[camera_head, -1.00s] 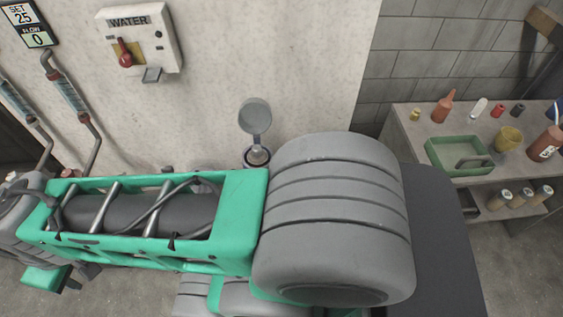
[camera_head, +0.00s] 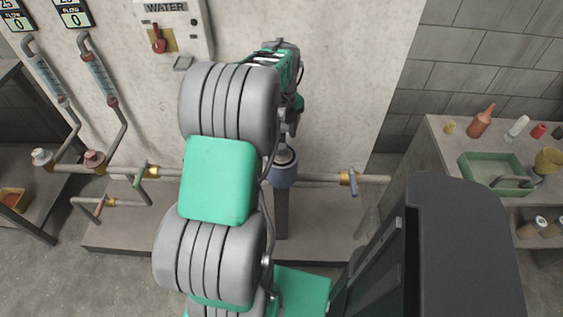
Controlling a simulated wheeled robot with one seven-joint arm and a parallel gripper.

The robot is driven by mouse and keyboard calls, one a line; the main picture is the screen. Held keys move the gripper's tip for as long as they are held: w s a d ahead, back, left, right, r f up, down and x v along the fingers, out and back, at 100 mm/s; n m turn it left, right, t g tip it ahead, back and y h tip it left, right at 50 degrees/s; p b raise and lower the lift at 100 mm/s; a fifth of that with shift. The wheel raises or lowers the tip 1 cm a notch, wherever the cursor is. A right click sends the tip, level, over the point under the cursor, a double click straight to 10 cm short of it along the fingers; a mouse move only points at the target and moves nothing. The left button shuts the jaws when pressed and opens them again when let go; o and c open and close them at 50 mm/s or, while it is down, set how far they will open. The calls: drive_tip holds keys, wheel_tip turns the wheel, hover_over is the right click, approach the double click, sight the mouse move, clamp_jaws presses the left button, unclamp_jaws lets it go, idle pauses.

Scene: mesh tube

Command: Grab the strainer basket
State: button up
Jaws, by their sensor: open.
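The strainer body is a blue-grey cup (camera_head: 283,176) with an open top, set on the pipe in the middle of the view. A pale ring with a dark centre shows in its mouth. This looks like the top of the strainer basket (camera_head: 285,156), but it is small and partly covered. My gripper (camera_head: 288,134) points down just above the cup's mouth. It is open, small in the picture and partly hidden by my arm. I cannot tell whether its fingers touch the basket. The raised round lid is hidden behind my arm.
A horizontal pipe with a yellow-collared valve (camera_head: 348,179) runs right of the cup. A green-handled valve (camera_head: 140,175) is on the left. The wall with the WATER box (camera_head: 170,30) stands close behind. A bench (camera_head: 443,150) with a green tray (camera_head: 465,170) is at right.

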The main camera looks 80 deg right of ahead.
sight(282, 145)
drive_tip(key=f, duration=0.5)
drive_tip(key=shift+w+f, duration=0.2)
drive_tip(key=shift+f, duration=0.2)
clamp_jaws()
idle(1.0)
